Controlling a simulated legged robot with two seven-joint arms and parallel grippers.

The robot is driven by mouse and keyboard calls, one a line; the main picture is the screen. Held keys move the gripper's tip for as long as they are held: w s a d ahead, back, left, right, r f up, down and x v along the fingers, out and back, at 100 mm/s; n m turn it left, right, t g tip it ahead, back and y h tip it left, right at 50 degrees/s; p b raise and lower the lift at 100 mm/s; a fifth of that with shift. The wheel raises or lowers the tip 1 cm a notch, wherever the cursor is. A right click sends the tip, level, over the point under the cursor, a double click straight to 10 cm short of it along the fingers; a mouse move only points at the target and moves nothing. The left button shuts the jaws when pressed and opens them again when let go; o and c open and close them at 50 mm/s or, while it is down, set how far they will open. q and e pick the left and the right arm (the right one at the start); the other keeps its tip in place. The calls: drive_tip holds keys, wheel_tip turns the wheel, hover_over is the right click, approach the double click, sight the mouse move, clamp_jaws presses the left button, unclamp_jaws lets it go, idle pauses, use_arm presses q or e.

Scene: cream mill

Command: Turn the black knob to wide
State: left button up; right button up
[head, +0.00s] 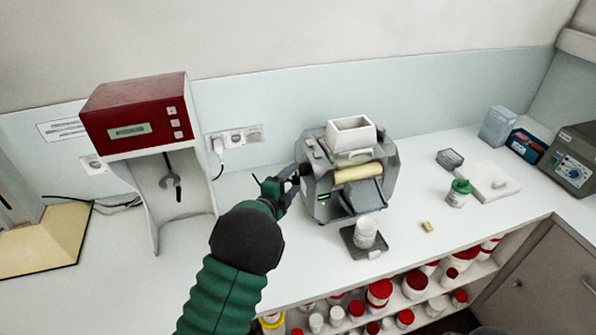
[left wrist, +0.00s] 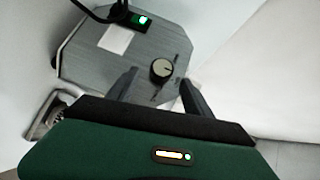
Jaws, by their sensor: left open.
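The black knob (left wrist: 162,69) shows in the left wrist view on the grey side panel of the mill (left wrist: 92,72). It has a pale face with a dark pointer line, and small marks around it that are too small to read. My left gripper (left wrist: 160,90) is open, with one finger on each side of the knob in the picture; I cannot tell whether they touch it. In the head view the left gripper (head: 285,183) is at the left side of the mill (head: 350,180), and the knob is hidden there. My right gripper does not show.
A red-topped machine (head: 135,115) stands to the left. A jar on a small scale (head: 365,242) stands in front of the mill. A green-lidded jar (head: 459,193) and a white board (head: 490,181) are to the right.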

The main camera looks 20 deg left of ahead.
sight(299, 172)
use_arm(q)
drive_tip(key=shift+x, duration=1.8)
clamp_jaws()
drive_tip(key=shift+r+n+g+p, duration=0.3)
drive_tip(key=shift+g+p, duration=0.1)
drive_tip(key=shift+p, duration=0.8)
drive_tip(key=n+g+p, duration=0.1)
drive_tip(key=g+p, duration=0.1)
drive_tip(key=p, duration=0.4)
drive_tip(key=n+g+h+p, duration=0.1)
drive_tip(key=n+g+p, duration=0.1)
drive_tip(key=p, duration=0.4)
drive_tip(key=w+n+g+h+p, duration=0.1)
drive_tip(key=n+g+p, duration=0.1)
drive_tip(key=p, duration=0.4)
drive_tip(key=shift+a+r+g, duration=0.4)
drive_tip(key=shift+g, duration=0.3)
drive_tip(key=shift+h, duration=0.3)
unclamp_jaws()
